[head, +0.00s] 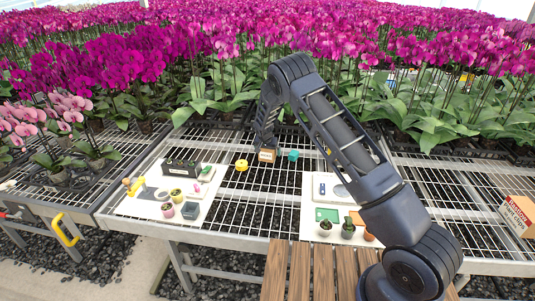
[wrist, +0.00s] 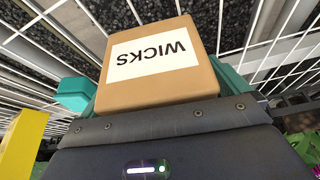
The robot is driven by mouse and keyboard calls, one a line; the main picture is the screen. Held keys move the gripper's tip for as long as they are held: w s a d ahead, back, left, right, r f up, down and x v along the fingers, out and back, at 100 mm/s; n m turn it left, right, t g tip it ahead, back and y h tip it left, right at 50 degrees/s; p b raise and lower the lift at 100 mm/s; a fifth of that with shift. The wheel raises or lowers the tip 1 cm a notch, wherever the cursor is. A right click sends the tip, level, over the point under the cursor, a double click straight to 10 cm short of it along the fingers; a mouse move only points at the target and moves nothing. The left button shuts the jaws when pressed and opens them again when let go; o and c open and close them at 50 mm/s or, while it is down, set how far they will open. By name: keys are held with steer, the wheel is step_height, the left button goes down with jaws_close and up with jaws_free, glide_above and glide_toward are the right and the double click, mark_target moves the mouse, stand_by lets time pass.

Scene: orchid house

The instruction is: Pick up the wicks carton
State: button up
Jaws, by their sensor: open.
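The wicks carton (wrist: 160,80) is a small tan box with a white label reading WICKS, upside down in the wrist view. It fills the upper middle there, just beyond the dark body of my gripper. In the head view the carton (head: 267,156) sits on the slatted bench, right below my gripper (head: 266,143). My gripper points down and is open. Teal shapes show at both sides of the carton in the wrist view; I cannot tell whether these are fingertips. Contact between fingers and carton cannot be made out.
A teal item (head: 293,155) lies just right of the carton and a yellow one (head: 241,165) to its left. White boards with small pots and tools lie on both sides. Orchids crowd behind. A labelled box (head: 517,214) stands far right. Open mesh lies in front.

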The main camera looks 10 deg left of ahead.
steer(key=shift+c, duration=0.2)
steer(key=c, duration=1)
steer(key=shift+r, duration=0.1)
